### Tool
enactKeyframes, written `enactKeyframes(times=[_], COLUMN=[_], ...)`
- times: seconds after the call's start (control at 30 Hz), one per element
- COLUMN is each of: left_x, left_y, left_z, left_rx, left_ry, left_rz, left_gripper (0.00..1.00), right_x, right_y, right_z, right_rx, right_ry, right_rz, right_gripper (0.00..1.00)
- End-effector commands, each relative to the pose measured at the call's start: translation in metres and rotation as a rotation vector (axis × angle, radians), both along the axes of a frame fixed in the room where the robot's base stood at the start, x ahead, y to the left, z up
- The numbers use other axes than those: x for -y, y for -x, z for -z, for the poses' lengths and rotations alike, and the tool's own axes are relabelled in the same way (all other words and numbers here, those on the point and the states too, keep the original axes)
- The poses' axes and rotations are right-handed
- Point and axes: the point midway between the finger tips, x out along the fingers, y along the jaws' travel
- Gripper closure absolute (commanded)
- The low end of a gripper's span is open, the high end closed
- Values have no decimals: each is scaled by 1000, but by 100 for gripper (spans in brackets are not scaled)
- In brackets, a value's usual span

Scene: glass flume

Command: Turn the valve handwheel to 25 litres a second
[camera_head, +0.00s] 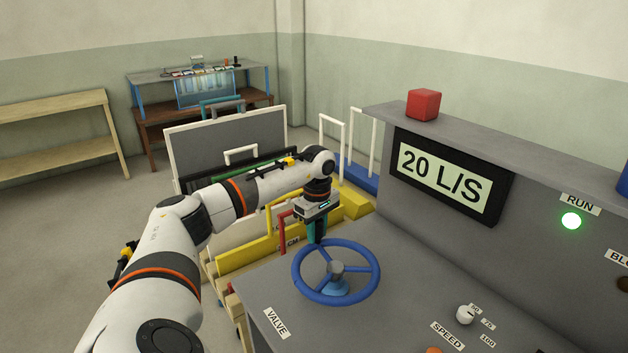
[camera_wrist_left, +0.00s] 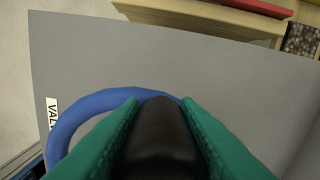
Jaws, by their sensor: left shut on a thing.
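The blue valve handwheel (camera_head: 369,287) lies on the grey desk top beside the VALVE label (camera_head: 276,322). Its rim also shows in the left wrist view (camera_wrist_left: 75,122). My left gripper (camera_head: 316,236) points down at the far side of the rim, shut on the handwheel there. In the left wrist view its green fingers (camera_wrist_left: 160,108) close on a dark piece at the rim, which looks like a grip; the fingers hide part of the rim. The display (camera_head: 445,178) reads 20 L/S. My right gripper is not in view.
A red block (camera_head: 424,104) sits on the console's ledge, and a green RUN lamp (camera_head: 571,221) is lit. A white SPEED knob (camera_head: 465,314) stands right of the wheel. Yellow panels (camera_head: 245,252) and a red bar stand close behind the desk edge.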

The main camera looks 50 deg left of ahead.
Motion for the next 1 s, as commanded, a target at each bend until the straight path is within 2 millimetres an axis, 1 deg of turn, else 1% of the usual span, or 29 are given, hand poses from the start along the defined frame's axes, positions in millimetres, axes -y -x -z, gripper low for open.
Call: enactKeyframes(times=[0.37,0.4,0.47,0.5,0.73,0.83,0.93,1.0], left_x=[1,1,1,1,1,1,1,1], left_y=[-2,-2,-2,-2,-1,-1,-2,-2], left_z=[-1,-1,-1,-1,0,-3,-13,-24], left_rx=[7,7,6,5,3,4,6,8], left_ry=[1,1,1,1,1,1,0,0], left_rz=[-2,-1,-1,-1,0,0,0,1], left_gripper=[100,66,56,50,50,50,50,50], right_x=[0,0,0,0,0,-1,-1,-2], right_y=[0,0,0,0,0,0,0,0], right_z=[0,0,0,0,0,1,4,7], right_rx=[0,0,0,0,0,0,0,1], right_ry=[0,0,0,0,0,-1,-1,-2], right_rz=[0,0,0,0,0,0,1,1], right_gripper=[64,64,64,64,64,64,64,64])
